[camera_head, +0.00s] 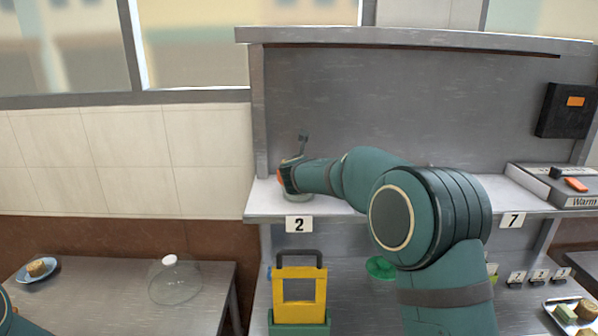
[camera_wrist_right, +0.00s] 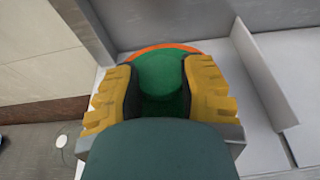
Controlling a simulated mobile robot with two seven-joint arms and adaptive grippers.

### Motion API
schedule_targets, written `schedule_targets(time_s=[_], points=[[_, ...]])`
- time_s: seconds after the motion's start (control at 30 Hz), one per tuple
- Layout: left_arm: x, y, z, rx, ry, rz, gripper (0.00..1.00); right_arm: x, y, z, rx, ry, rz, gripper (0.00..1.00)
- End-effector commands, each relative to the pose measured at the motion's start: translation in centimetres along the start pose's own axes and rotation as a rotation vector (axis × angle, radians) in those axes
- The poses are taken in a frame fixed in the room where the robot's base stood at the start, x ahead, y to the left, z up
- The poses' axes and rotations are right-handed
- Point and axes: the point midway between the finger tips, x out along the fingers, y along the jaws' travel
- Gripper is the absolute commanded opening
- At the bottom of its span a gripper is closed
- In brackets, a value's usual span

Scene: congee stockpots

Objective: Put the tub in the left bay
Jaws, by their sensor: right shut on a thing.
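The tub shows in the right wrist view as a round green thing with an orange rim (camera_wrist_right: 165,80). My right gripper (camera_wrist_right: 162,100) is shut on it, with a yellow finger at each side. In the head view my right arm reaches left across the shelf (camera_head: 340,204). An orange part of the tub (camera_head: 283,181) shows at the arm's tip, above the shelf's left end, by the number 2 plate (camera_head: 299,224). The gripper hides most of the tub there, and I cannot tell whether it touches the shelf. My left gripper is not in view.
A yellow frame with a dark handle (camera_head: 300,290) stands below the shelf. A green round thing (camera_head: 380,267) is beside my right arm. A warmer box (camera_head: 560,184) sits at the shelf's right. A glass dome (camera_head: 175,282) and a blue plate (camera_head: 37,269) are on the left table.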

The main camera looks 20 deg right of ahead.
Motion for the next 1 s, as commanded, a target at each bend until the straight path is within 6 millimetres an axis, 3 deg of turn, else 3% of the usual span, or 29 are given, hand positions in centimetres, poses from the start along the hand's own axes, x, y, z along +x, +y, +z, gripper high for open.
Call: schedule_targets(time_s=[0.27,0.3,0.37,0.73,0.87,1.0], points=[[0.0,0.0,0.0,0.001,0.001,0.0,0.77,0.0,0.0,0.0,0.0,0.0,0.0,0.0],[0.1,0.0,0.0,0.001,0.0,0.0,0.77,0.0,0.0,-0.1,0.0,0.001,0.0,0.5],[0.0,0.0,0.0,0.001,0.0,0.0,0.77,0.0,0.0,-0.1,0.0,0.001,0.0,0.67],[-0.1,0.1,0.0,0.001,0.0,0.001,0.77,-0.1,0.0,0.1,0.0,0.001,0.001,0.67],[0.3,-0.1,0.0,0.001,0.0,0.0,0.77,-1.5,0.1,0.1,0.001,0.0,0.002,0.67],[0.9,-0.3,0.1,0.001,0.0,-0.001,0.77,-4.2,0.1,0.1,0.002,0.0,0.004,0.67]])
